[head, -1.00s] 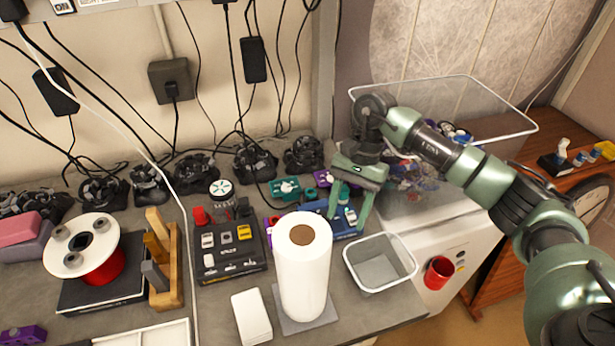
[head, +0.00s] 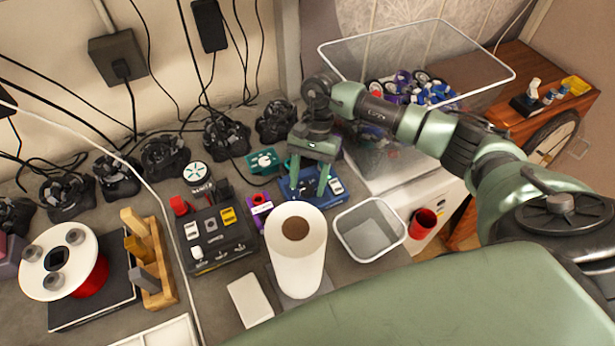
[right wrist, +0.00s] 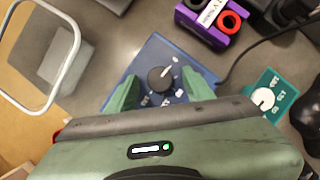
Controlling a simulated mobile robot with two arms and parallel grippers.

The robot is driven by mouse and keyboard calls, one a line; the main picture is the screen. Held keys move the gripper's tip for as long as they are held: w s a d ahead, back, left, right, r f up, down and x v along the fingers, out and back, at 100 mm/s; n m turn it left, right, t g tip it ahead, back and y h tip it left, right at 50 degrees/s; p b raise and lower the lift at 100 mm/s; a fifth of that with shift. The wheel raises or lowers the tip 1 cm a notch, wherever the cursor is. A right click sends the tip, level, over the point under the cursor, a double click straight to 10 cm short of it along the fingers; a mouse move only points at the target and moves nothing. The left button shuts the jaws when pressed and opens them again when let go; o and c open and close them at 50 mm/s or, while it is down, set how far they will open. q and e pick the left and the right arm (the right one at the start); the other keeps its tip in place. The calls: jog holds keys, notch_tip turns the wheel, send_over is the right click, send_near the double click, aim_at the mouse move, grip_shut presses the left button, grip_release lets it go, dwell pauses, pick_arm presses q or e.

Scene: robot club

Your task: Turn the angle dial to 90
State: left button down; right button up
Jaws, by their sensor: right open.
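A blue box (right wrist: 150,55) with a round black knob (right wrist: 160,80) shows in the right wrist view. The knob has a white pointer line towards the upper right, and white marks around it too small to read surely. My right gripper (head: 309,190) points down over this blue box (head: 335,194) in the head view. Its fingers (right wrist: 161,88) are open, one on each side of the knob; I cannot tell whether they touch it. A teal box (right wrist: 283,88) with a white knob (right wrist: 263,99) sits to the right. My left gripper is not in view.
A white paper roll (head: 297,262) stands close in front of the blue box. A grey bin (head: 369,230) is to its right. A black switch box (head: 215,243) and a purple block (right wrist: 217,18) are nearby. Cables hang behind.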

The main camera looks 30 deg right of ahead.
jog(key=shift+f, duration=0.2)
grip_shut()
jog(key=shift+f+m+t+b, duration=0.15)
jog(key=shift+m+t+b, duration=0.15)
jog(key=shift+m+b, duration=0.6)
jog(key=m+t+b, duration=0.1)
jog(key=m+b, duration=0.3)
jog(key=m+t+b, duration=0.2)
jog(key=m+b, duration=0.2)
jog(key=b, duration=0.1)
jog(key=m+t+b, duration=0.1)
jog(key=m+b, duration=0.3)
jog(key=shift+s+m+t+y+b, duration=0.3)
jog(key=shift+s+m+t+b, duration=0.05)
jog(key=shift+s+m+t, duration=0.05)
pick_arm(q)
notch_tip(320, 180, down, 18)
jog(key=b, duration=0.2)
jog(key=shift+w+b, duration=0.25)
jog(key=shift+b, duration=0.15)
pick_arm(e)
jog(key=shift+r+m+t+h, duration=0.2)
jog(key=shift+m+t+h, duration=0.3)
jog(key=shift+m, duration=1.1)
grip_release()
jog(key=shift+s, duration=0.1)
